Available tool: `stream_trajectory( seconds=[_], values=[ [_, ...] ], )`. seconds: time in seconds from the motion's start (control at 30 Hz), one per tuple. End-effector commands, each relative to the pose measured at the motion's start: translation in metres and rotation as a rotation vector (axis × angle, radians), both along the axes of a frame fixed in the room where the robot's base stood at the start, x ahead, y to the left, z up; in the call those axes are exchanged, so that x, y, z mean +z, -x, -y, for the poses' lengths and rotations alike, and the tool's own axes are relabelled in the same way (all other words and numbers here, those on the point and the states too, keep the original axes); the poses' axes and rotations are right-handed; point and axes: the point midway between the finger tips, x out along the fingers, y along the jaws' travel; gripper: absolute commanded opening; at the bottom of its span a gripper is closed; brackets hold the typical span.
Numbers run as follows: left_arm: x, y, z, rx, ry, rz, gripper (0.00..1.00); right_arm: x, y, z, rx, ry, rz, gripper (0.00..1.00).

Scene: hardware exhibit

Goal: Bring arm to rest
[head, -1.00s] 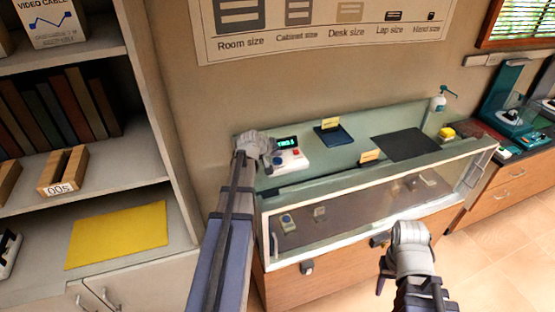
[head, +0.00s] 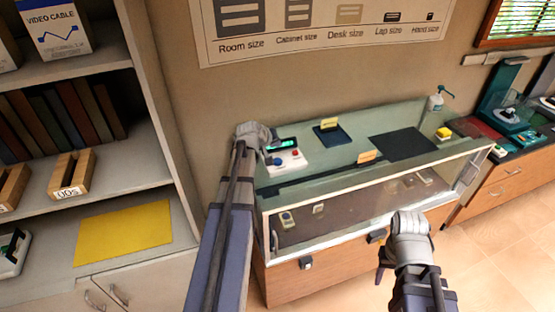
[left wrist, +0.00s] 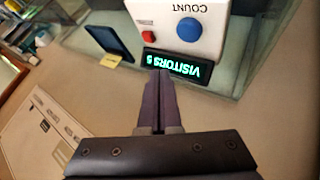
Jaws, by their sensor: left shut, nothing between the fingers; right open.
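My left arm reaches up from the bottom of the head view to the left end of the glass display case (head: 350,184). My left gripper (left wrist: 160,74) is shut and empty in the left wrist view. Its tips point toward a white counter box (left wrist: 180,40) with a blue button, a red button and a lit display reading "VISITORS 5". The counter also shows on the case top in the head view (head: 290,160). I cannot tell whether the tips touch it. My right gripper (head: 379,255) is in front of the case; its fingers are small and partly hidden by the wrist.
A dark mat (head: 403,147), a dark blue stand (head: 332,136) and a spray bottle (head: 435,100) are on the case. Shelves with books and a yellow sheet (head: 124,232) stand at left. Open tiled floor (head: 495,265) lies at right.

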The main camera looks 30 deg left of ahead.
Motion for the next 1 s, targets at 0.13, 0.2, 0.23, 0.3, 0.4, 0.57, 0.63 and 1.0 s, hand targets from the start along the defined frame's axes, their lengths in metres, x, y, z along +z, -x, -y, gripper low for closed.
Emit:
stream_trajectory(
  seconds=[0.13, 0.2, 0.23, 0.3, 0.4, 0.57, 0.63, 1.0],
  values=[
    [0.0, 0.0, 0.0, 0.0, 0.0, 0.0, 0.0, 0.0, 0.0, 0.0, 0.0, 0.0, 0.0, 0.5],
    [0.0, 0.0, 0.0, 0.0, 0.0, 0.0, 0.0, 0.0, 0.0, 0.0, 0.0, 0.0, 0.0, 0.5],
    [0.0, 0.0, 0.0, 0.0, 0.0, 0.0, 0.0, 0.0, 0.0, 0.0, 0.0, 0.0, 0.0, 0.5],
    [0.0, 0.0, 0.0, 0.0, 0.0, 0.0, 0.0, 0.0, 0.0, 0.0, 0.0, 0.0, 0.0, 0.5],
    [0.0, 0.0, 0.0, 0.0, 0.0, 0.0, 0.0, 0.0, 0.0, 0.0, 0.0, 0.0, 0.0, 0.5],
    [0.0, 0.0, 0.0, 0.0, 0.0, 0.0, 0.0, 0.0, 0.0, 0.0, -0.001, 0.0, 0.0, 0.5],
    [-0.003, 0.0, 0.005, -0.009, -0.001, -0.006, 0.0, -0.002, 0.0, 0.0, -0.008, -0.001, -0.001, 0.5],
    [-0.094, 0.06, 0.201, -0.435, -0.128, -0.297, 0.0, -0.053, 0.0, 0.0, -0.003, -0.001, 0.0, 0.5]
  ],
)
